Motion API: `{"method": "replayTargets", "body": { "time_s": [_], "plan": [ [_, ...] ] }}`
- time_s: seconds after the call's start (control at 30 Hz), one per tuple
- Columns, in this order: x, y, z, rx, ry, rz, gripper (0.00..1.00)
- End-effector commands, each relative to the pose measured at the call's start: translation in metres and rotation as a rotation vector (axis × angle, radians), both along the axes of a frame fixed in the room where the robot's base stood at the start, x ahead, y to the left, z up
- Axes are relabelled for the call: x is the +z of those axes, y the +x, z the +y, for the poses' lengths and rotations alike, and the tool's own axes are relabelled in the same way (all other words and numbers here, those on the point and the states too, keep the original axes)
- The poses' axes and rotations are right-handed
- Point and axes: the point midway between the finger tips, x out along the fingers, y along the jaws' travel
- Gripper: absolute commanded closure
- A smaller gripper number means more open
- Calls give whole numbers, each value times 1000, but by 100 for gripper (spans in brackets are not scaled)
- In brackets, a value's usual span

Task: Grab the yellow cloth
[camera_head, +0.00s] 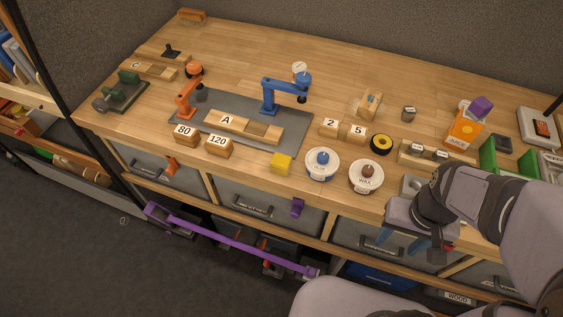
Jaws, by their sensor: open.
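The yellow cloth (281,163) looks like a small folded yellow block. It sits at the front edge of the wooden bench, left of a white tin with a blue knob (322,163). My gripper (411,246) is open and empty, pointing down in front of the bench's front edge. It is to the right of the cloth and clearly apart from it. Part of the fingers is hard to make out against the drawers.
A WAX tin (366,176) stands between the cloth and my gripper. A grey mat (292,136) lies behind the cloth, with a blue clamp-like tool (268,95) on it.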

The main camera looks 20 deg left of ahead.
Motion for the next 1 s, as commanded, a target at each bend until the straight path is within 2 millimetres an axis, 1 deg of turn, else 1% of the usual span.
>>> {"method": "replayTargets", "body": {
  "time_s": [0.33,0.37,0.4,0.63,0.73,0.87,0.97,1.0],
  "plan": [
    [0,0,0,0,0,0,50],
    [0,0,0,0,0,0,43],
    [0,0,0,0,0,0,42],
    [0,0,0,0,0,0,42],
    [2,3,3,0,1,3,42],
    [12,16,17,-1,7,17,42],
    [25,33,39,-5,13,39,42],
    [30,40,50,-7,15,50,42]
  ]
}}
